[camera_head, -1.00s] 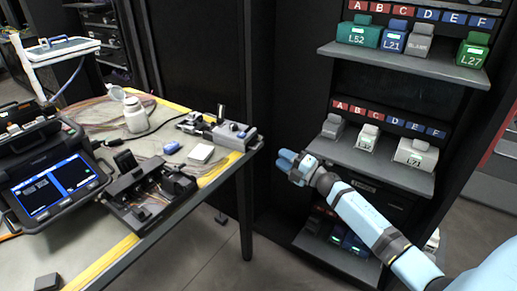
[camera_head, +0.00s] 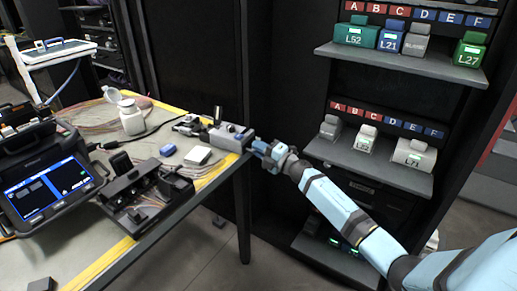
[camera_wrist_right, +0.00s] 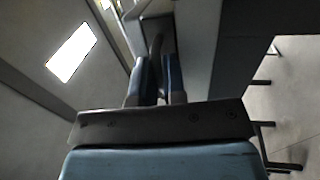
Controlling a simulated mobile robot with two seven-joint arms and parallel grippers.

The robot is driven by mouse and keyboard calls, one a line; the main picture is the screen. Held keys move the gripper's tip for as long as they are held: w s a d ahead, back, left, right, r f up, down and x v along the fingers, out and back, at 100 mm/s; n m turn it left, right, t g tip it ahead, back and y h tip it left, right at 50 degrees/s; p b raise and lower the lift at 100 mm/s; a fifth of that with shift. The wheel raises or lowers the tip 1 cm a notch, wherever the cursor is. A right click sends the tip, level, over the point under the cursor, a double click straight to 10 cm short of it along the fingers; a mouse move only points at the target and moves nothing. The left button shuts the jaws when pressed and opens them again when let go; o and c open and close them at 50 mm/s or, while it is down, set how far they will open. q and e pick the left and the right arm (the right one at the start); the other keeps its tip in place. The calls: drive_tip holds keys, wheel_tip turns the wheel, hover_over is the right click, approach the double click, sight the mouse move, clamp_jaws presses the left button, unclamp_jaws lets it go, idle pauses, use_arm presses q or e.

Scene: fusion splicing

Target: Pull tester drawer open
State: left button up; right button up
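The tester appears to be the grey box (camera_head: 228,136) at the right edge of the table, with a dark upright part on top. I cannot make out its drawer clearly. My right gripper (camera_head: 257,147) is at the box's right end, close to it; touching or apart is unclear. In the right wrist view the two blue fingers (camera_wrist_right: 156,75) stand apart with a gap between them. A thin grey bar (camera_wrist_right: 156,46) shows just beyond the gap, against a dark block. My left gripper is not in view.
The table (camera_head: 110,262) has a yellow-striped edge. A splicer with a lit screen (camera_head: 52,192), a white bottle (camera_head: 132,117), a white block (camera_head: 197,156) and a blue piece (camera_head: 168,149) sit on it. A rack shelf (camera_head: 370,165) with labelled modules stands to the right.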

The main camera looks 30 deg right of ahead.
drive_tip(key=shift+s+d, duration=0.1)
drive_tip(key=shift+s, duration=0.05)
clamp_jaws()
drive_tip(key=r+p+v, duration=0.1)
drive_tip(key=v, duration=0.5)
drive_tip(key=shift+d+p, duration=0.4)
drive_tip(key=o, duration=0.6)
unclamp_jaws()
drive_tip(key=shift+r, duration=0.1)
use_arm(q)
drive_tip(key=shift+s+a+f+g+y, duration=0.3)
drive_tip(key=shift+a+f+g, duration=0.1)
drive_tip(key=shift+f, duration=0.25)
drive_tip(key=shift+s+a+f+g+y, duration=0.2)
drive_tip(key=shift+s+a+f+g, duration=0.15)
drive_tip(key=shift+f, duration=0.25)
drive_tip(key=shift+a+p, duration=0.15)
drive_tip(key=shift+p, duration=0.5)
use_arm(e)
drive_tip(key=v, duration=1.3)
drive_tip(key=shift+s+d, duration=0.25)
drive_tip(key=shift+s, duration=0.1)
